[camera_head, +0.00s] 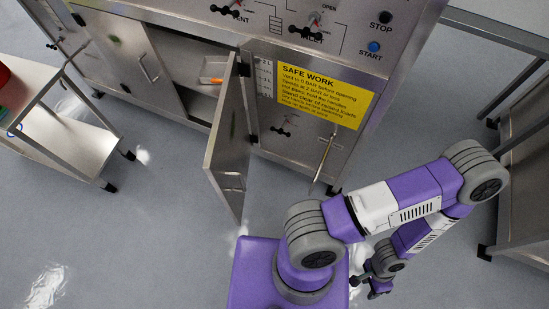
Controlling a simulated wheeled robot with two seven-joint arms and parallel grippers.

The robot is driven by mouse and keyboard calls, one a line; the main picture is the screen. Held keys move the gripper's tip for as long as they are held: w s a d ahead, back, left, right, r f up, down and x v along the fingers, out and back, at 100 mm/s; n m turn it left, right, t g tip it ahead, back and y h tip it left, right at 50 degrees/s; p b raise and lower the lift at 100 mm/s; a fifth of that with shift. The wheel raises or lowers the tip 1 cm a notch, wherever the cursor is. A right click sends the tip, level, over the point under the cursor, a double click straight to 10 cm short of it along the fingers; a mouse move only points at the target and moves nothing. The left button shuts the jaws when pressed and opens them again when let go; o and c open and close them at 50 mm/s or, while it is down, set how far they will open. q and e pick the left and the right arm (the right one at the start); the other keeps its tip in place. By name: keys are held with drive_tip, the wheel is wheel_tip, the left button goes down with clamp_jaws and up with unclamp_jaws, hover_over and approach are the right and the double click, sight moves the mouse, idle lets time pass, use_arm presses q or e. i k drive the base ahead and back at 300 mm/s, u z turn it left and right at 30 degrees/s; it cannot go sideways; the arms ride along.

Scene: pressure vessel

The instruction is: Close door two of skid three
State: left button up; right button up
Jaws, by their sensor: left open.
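A steel cabinet door (228,150) stands swung open, out from the skid front (262,150). I cannot read a number on it or on the skid. A handle (233,182) shows low on the door. The opening (200,103) left of it is uncovered, with a small tray holding an orange item (215,80) inside. My left gripper (372,288) is low at the bottom, right of the door and well apart from it, with open, empty jaws. My right gripper is not in view.
A yellow safe-work sign (325,97) and a slim rod (324,160) are on the skid front, right of the door. A shut door (130,55) is to the left. A cart (70,140) stands at left, a steel table (525,200) at right. The floor (150,225) before the door is clear.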

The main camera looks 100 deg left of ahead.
sight(225, 164)
drive_tip(key=i, duration=0.15)
drive_tip(key=u, duration=3.95)
drive_tip(key=k, duration=1)
drive_tip(key=z, duration=1)
drive_tip(key=i, duration=1)
drive_tip(key=u, duration=0.65)
